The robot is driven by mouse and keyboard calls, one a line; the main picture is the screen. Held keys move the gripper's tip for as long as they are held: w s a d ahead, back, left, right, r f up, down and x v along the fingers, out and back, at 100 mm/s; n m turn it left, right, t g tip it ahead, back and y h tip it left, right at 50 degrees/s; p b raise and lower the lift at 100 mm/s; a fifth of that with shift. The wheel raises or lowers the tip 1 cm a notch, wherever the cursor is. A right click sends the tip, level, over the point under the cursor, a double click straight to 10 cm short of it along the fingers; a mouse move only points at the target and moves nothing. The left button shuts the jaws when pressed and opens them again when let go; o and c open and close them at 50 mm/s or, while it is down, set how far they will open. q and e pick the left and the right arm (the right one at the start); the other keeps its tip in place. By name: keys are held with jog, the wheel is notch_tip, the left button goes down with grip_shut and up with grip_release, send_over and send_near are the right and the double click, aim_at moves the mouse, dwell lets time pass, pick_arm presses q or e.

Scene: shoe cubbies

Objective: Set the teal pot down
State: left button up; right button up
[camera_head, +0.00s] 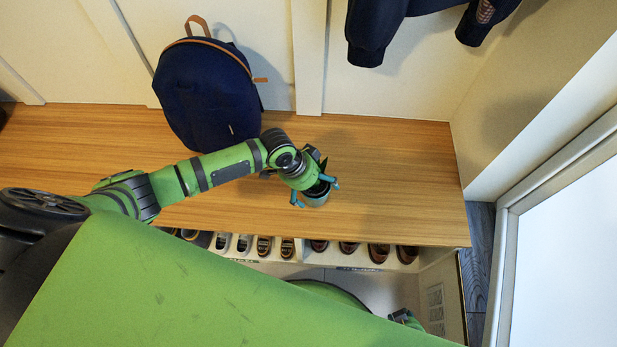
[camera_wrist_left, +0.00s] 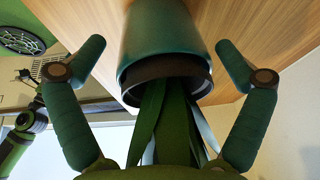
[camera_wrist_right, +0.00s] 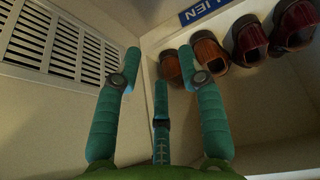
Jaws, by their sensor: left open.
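The teal pot (camera_head: 317,196) is on the wooden bench near its front edge, right of the backpack. In the left wrist view the pot (camera_wrist_left: 165,42) shows a dark rim and long green leaves (camera_wrist_left: 172,125) towards my palm. It appears to rest on the wood; its base is hidden. My left gripper (camera_head: 316,192) is open around the pot, one finger on each side, with visible gaps between fingers and pot in the left wrist view (camera_wrist_left: 163,52). My right gripper (camera_wrist_right: 161,65) is open and empty, low by the shoe cubbies.
A navy backpack (camera_head: 207,97) stands on the bench (camera_head: 400,170) against the wall. Dark clothing (camera_head: 375,25) hangs above. Several shoes (camera_head: 379,253) sit in cubbies under the bench. The bench top right of the pot is clear. A vent grille (camera_wrist_right: 60,45) is beside my right gripper.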

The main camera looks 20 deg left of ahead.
pick_arm(q)
jog(key=p+v, duration=0.1)
jog(key=v, duration=0.4)
jog(key=shift+a+r, duration=0.1)
jog(key=shift+r, duration=0.05)
jog(key=p+v, duration=0.1)
jog(key=v, duration=0.5)
pick_arm(e)
jog(key=s+g, duration=0.2)
jog(key=s, duration=0.6)
jog(key=shift+r, duration=0.15)
